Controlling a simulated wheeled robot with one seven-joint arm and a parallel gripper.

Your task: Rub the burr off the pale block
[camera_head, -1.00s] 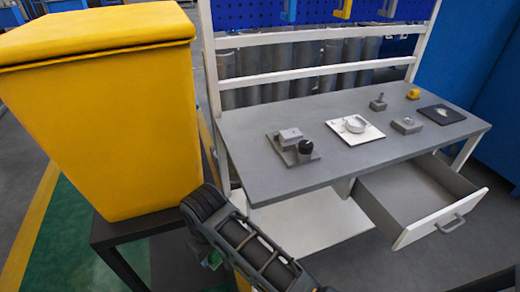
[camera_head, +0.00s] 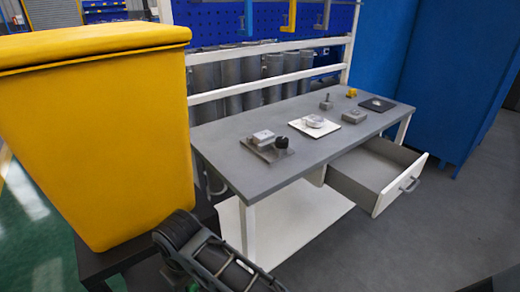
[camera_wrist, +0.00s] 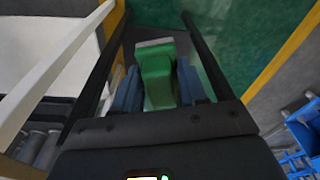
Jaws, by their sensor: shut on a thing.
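The pale block (camera_head: 263,136) sits on a grey base plate (camera_head: 258,153) at the near left end of the grey workbench, next to a black knob (camera_head: 282,142). Any burr on it is too small to make out. In the wrist view my gripper (camera_wrist: 158,88) is shut on a green tool (camera_wrist: 157,72) with a pale grey strip along its far edge. Blue finger pads press on both sides of the tool. The tool is held over the floor, away from the bench. My gripper is not visible in the head view.
A big yellow bin (camera_head: 100,140) stands close on the left, on a dark stand. The bench drawer (camera_head: 380,178) is pulled out at the front right. A white plate with a round part (camera_head: 314,124) and several small parts occupy the bench. Open floor lies to the right.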

